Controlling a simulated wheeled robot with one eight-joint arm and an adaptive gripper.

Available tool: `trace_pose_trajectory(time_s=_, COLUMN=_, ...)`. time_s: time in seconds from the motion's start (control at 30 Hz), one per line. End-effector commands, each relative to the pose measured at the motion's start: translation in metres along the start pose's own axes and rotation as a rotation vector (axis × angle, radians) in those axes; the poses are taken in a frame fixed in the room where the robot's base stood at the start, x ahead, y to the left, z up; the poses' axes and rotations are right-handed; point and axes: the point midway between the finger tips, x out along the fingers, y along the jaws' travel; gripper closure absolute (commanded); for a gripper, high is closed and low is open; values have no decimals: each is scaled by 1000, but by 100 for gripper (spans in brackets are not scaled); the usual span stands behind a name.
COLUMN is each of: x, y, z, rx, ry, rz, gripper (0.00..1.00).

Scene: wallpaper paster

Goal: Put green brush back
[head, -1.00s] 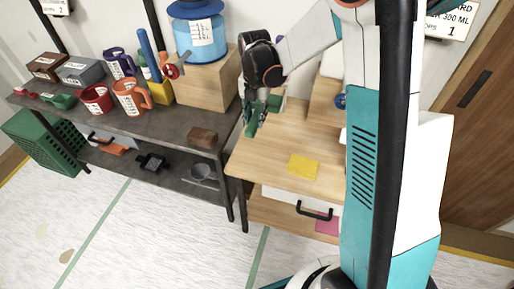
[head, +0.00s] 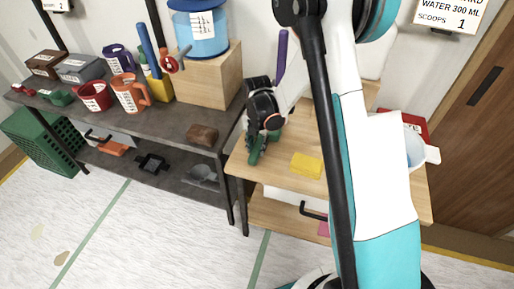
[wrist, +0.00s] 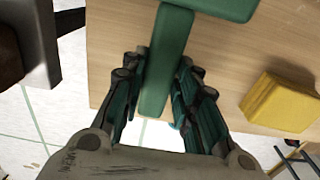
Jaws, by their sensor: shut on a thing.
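The green brush shows in the wrist view as a green handle (wrist: 165,70) with a wider block at its far end (wrist: 218,6). My gripper (wrist: 160,105) is shut on the handle, with dark, teal-padded fingers on both sides of it. In the head view my gripper (head: 260,145) is over the left edge of the wooden table (head: 281,146). Another small green item (head: 60,97) lies on the grey shelf's top, beside a red one (head: 22,92).
A yellow sponge (head: 306,166) lies on the table, right of my gripper. The grey shelf (head: 150,122) stands left, holding mugs (head: 130,93), a wooden block with a blue container (head: 207,45) and a brown block (head: 202,135). A green crate (head: 40,140) is far left.

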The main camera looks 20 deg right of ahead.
Motion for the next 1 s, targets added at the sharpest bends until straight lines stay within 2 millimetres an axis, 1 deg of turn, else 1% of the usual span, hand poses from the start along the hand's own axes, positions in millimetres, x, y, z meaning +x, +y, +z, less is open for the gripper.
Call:
trace_pose_trajectory(time_s=0.03, x=5, y=0, z=0, rx=0, ry=0, rz=0, gripper=100)
trace_pose_trajectory(time_s=0.27, x=4, y=0, z=0, rx=0, ry=0, rz=0, gripper=100)
trace_pose_trajectory(time_s=0.37, x=7, y=0, z=0, rx=0, ry=0, rz=0, gripper=100)
trace_pose_trajectory(time_s=0.4, x=6, y=0, z=0, rx=0, ry=0, rz=0, gripper=65)
trace_pose_trajectory(time_s=0.47, x=6, y=0, z=0, rx=0, ry=0, rz=0, gripper=52)
trace_pose_trajectory(time_s=0.9, x=7, y=0, z=0, rx=0, ry=0, rz=0, gripper=52)
trace_pose_trajectory(time_s=0.93, x=4, y=0, z=0, rx=0, ry=0, rz=0, gripper=52)
trace_pose_trajectory(time_s=1.0, x=-7, y=0, z=0, rx=0, ry=0, rz=0, gripper=52)
